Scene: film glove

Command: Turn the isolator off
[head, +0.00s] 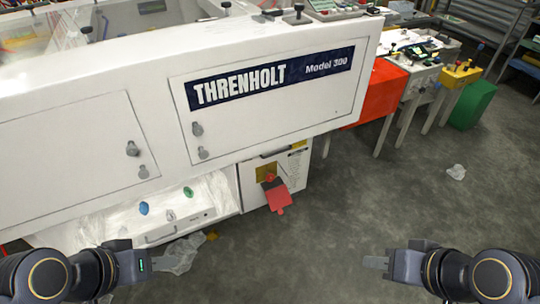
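The isolator (268,174) is on the small white cabinet under the right part of the Threnholt machine, in the middle of the head view. It has a red knob on a yellow plate. A red tag-like piece (278,198) hangs below the knob, tilted down to the right; I cannot tell how it is attached. My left gripper (168,264) is low at the left, well short of the isolator. My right gripper (366,262) is low at the right, also apart from it. Both appear empty, and their finger gaps are not clear from this angle.
The white Threnholt machine (262,118) overhangs the cabinet. An open tray (170,230) with plastic film and coloured knobs is left of the cabinet. Crumpled film (184,254) lies on the floor near my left gripper. The grey floor (370,200) at right is mostly clear.

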